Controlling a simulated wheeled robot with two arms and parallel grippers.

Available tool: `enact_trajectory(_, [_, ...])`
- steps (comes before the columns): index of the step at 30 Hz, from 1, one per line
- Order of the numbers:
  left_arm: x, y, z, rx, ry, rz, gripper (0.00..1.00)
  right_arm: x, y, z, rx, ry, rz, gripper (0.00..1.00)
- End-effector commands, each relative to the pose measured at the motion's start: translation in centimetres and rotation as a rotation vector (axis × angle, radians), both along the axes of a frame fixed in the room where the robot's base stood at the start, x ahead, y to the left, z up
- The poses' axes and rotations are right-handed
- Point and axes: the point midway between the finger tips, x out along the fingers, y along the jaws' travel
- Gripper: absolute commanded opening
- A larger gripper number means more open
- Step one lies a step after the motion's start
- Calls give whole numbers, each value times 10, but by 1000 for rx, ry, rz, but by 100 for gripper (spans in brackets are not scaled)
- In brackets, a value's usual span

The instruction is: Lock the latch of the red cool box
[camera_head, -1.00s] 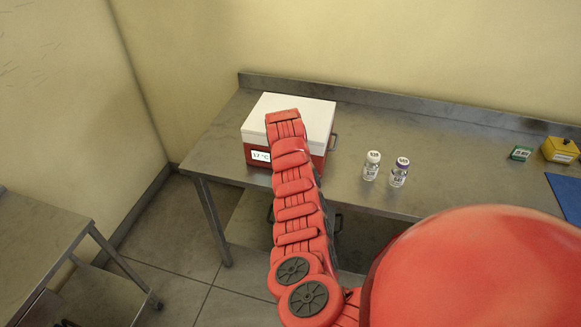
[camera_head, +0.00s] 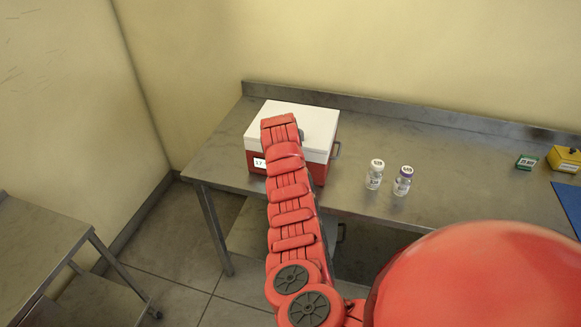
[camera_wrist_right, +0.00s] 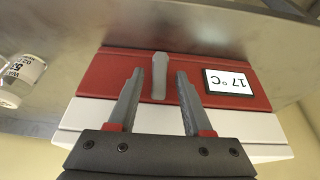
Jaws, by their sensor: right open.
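The cool box (camera_head: 318,144) has a red body and a white lid (camera_head: 270,109). It stands at the left end of the steel table, partly hidden by my right arm. In the right wrist view its red front (camera_wrist_right: 105,75) appears upside down, with the white lid (camera_wrist_right: 265,125) lower in the picture. A grey latch (camera_wrist_right: 160,76) lies on the red front. My right gripper (camera_wrist_right: 160,74) is open, with the latch appearing between its two fingertips; whether they touch it cannot be told. My left gripper is not in view.
Two small vials (camera_head: 375,174) (camera_head: 403,181) stand right of the box. A green box (camera_head: 527,162), a yellow container (camera_head: 565,158) and a blue mat (camera_head: 570,205) are at the far right. A temperature display (camera_wrist_right: 228,83) is beside the latch. Another steel table (camera_head: 40,240) stands at left.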

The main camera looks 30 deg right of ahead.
Motion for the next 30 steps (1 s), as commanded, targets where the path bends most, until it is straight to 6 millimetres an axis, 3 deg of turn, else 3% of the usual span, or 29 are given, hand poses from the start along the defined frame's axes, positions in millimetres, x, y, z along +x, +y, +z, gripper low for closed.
enact_trajectory(7, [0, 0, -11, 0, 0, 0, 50, -5, 8, 23, -3, -4, 0, 50])
enact_trajectory(15, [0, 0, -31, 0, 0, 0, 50, -20, 26, 78, -3, -5, 1, 50])
enact_trajectory(21, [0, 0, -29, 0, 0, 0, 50, -29, 41, 119, 1, -2, 2, 50])
enact_trajectory(30, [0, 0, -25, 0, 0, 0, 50, -38, 51, 155, 2, -3, 2, 50])
